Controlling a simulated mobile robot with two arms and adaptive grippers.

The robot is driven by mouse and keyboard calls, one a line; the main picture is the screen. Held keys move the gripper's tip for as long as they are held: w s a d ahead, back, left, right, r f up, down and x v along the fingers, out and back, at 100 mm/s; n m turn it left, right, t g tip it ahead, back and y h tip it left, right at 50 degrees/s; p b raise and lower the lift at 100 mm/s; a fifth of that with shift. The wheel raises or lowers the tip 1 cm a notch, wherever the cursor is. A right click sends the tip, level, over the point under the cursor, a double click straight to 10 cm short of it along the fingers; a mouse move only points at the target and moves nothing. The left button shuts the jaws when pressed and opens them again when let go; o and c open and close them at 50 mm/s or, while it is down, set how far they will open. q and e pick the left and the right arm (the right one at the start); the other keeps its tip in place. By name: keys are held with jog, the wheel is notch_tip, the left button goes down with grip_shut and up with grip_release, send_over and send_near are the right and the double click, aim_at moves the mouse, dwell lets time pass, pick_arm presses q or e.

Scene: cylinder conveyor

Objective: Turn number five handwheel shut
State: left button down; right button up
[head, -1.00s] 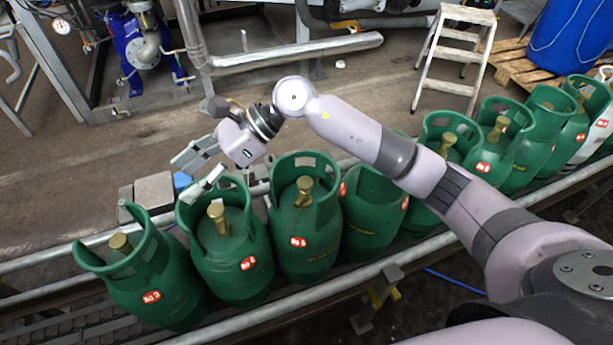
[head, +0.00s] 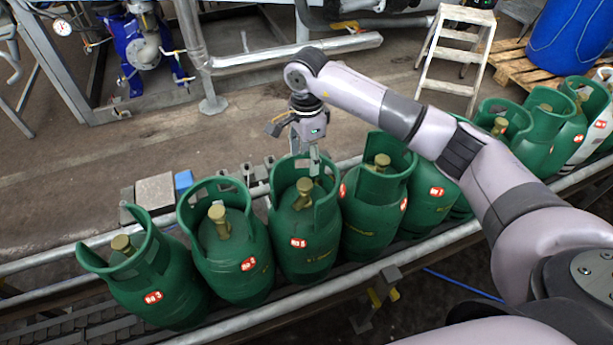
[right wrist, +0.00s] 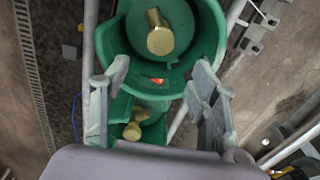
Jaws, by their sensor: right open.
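The green cylinder labelled No 5 (head: 297,264) stands upright on the conveyor with a green collar around its neck. Its brass valve with the handwheel (head: 303,193) sits inside the collar. My right gripper (head: 305,158) points down over the far side of this collar, just behind and above the valve. In the right wrist view, my right gripper (right wrist: 159,76) has its two fingers spread apart with nothing held. A brass valve (right wrist: 160,36) shows beyond the fingertips, and a second brass valve shows lower between the fingers; I cannot tell their numbers. My left gripper is out of view.
Cylinder No 3 (head: 165,296) and another green cylinder (head: 236,267) stand to the left, and more cylinders (head: 366,228) follow to the right, close together. Metal rails (head: 240,325) run along the conveyor. A step ladder (head: 452,50) and blue barrel (head: 572,35) stand behind.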

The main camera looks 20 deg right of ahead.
aim_at(306, 183)
notch_tip(306, 183, down, 9)
jog(key=shift+p, duration=0.5)
jog(key=shift+c, duration=0.4)
jog(key=c, duration=1.1)
